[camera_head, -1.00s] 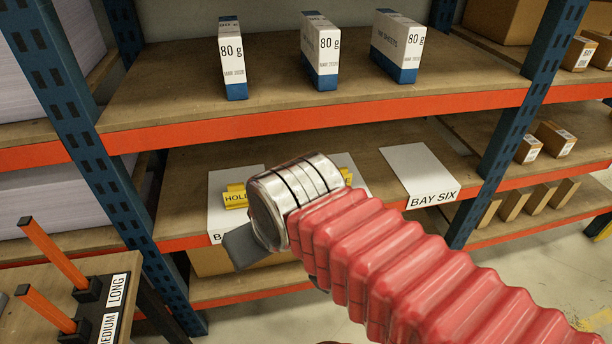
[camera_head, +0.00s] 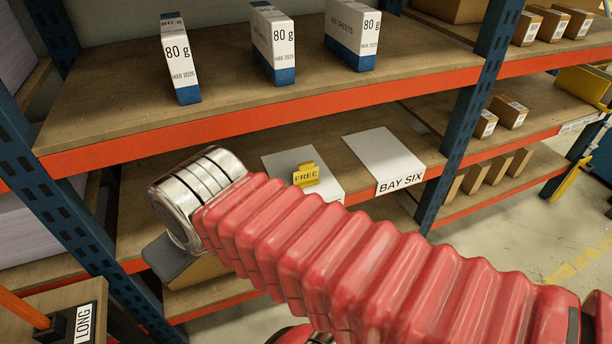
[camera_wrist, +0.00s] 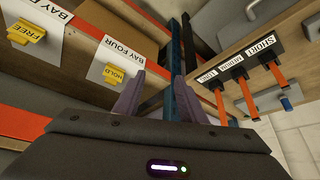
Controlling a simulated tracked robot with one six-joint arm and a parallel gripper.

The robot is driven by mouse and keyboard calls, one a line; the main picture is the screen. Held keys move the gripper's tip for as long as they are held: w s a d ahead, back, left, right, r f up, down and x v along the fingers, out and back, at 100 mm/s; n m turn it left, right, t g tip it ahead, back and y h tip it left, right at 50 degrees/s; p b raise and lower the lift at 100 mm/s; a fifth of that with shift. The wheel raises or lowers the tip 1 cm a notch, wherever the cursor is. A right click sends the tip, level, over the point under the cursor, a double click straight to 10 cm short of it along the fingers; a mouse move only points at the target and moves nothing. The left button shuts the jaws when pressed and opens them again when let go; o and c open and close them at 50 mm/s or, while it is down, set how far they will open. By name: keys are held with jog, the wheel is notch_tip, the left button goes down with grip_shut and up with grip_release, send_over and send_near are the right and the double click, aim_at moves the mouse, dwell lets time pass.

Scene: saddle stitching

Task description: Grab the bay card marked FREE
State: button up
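The yellow card marked FREE (camera_head: 306,175) stands on a white sheet (camera_head: 285,162) on the middle shelf, left of the BAY SIX sheet. The card also shows, turned upside down, at the upper left of the wrist view (camera_wrist: 28,34). A yellow HOLD card (camera_wrist: 114,74) stands on the BAY FOUR sheet, nearer my fingers in that view. My gripper (camera_wrist: 160,82) is open, with its two fingers apart and nothing between them. It is away from the FREE card, to its left in the head view, where its fingertips are hidden.
The upper shelf's orange beam (camera_head: 270,115) runs above the cards. Blue uprights stand left (camera_head: 50,180) and right (camera_head: 478,120). Paper packs (camera_head: 273,45) stand on the upper shelf. A stand with orange levers (camera_wrist: 243,92), labelled LONG, MEDIUM and SHORT, is at the wrist view's right.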

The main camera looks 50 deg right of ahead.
jog(key=shift+o, duration=0.8)
jog(key=shift+w+d, duration=0.3)
jog(key=o, duration=0.5)
jog(key=w+d+f+h, duration=0.1)
jog(key=w+d, duration=0.1)
jog(key=d, duration=0.1)
jog(key=w+d+m+t+h, duration=0.1)
jog(key=w+d, duration=0.2)
jog(key=d, duration=0.1)
jog(key=w+d+f+m+h, duration=0.1)
jog(key=w+d, duration=0.1)
jog(key=d, duration=0.2)
jog(key=shift+w+d+f+t, duration=0.2)
jog(key=shift+w+f+t, duration=0.1)
jog(key=shift+w+f, duration=0.05)
jog(key=m+t+h, duration=0.4)
jog(key=t, duration=0.1)
send_near(308, 166)
jog(key=s+a, duration=0.2)
jog(key=s, duration=0.1)
jog(key=shift+w+d+r, duration=0.15)
jog(key=shift+w+r, duration=0.1)
jog(key=shift+x, duration=4.35)
jog(key=shift+r, duration=0.2)
